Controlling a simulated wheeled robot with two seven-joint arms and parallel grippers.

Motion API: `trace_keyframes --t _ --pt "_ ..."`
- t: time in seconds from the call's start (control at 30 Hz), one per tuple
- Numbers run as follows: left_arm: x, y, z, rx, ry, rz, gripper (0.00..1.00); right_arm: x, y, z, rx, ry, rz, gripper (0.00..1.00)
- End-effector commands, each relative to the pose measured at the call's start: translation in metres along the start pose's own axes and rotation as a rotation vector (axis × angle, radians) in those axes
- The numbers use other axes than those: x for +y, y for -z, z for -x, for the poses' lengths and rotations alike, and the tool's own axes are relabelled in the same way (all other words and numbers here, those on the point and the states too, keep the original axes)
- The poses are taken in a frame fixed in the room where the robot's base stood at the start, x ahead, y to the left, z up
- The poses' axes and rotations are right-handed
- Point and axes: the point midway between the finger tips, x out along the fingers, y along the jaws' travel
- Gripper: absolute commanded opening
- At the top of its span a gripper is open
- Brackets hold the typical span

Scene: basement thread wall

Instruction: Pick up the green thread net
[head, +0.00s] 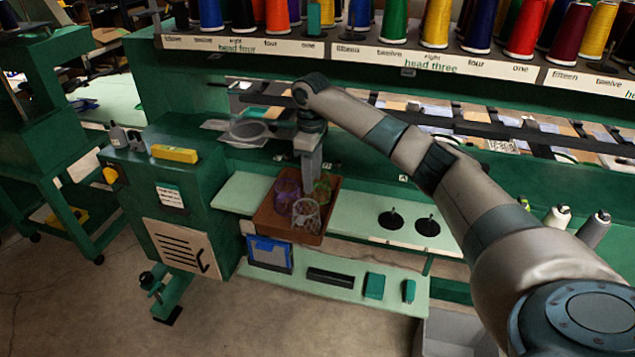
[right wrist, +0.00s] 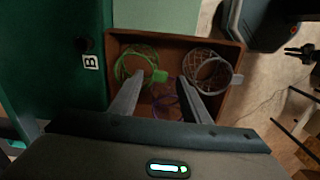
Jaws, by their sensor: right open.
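The green thread net (head: 322,190) lies in a brown tray (head: 262,222) on the pale green shelf. In the right wrist view the green net (right wrist: 124,66) is at the tray's upper left, with a green tab at its side. A purple net (head: 287,189) and a whitish net (head: 306,213) share the tray; the whitish one also shows in the right wrist view (right wrist: 211,72). My right gripper (right wrist: 161,77) is open and points down over the tray. Its left finger is close to the green net; I cannot tell whether they touch. My left gripper is out of view.
Two black spindles (head: 427,227) stand on the shelf right of the tray. A green cabinet with a yellow block (head: 174,153) stands at the left. Rows of thread cones (head: 394,22) line the top. A lower shelf holds a blue box (head: 269,253) and small items.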

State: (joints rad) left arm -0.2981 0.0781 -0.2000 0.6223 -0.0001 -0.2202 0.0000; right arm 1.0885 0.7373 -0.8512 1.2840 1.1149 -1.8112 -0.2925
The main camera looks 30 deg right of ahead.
Motion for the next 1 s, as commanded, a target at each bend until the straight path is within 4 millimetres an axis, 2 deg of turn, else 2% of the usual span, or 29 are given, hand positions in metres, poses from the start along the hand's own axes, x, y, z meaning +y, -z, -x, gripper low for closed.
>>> trace_keyframes --t 0.2,0.57,0.73,1.0 --pt "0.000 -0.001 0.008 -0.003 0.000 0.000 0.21 0.000 0.000 -0.019 -0.002 0.000 -0.001 0.43" --pt "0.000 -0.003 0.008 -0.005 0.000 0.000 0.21 0.000 0.000 -0.021 0.000 -0.001 -0.001 0.43" --pt "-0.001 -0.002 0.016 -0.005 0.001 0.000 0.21 0.001 0.000 -0.027 -0.002 0.000 -0.002 0.43" --pt "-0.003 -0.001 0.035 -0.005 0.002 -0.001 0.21 0.001 -0.001 -0.058 -0.003 0.001 -0.001 0.43"
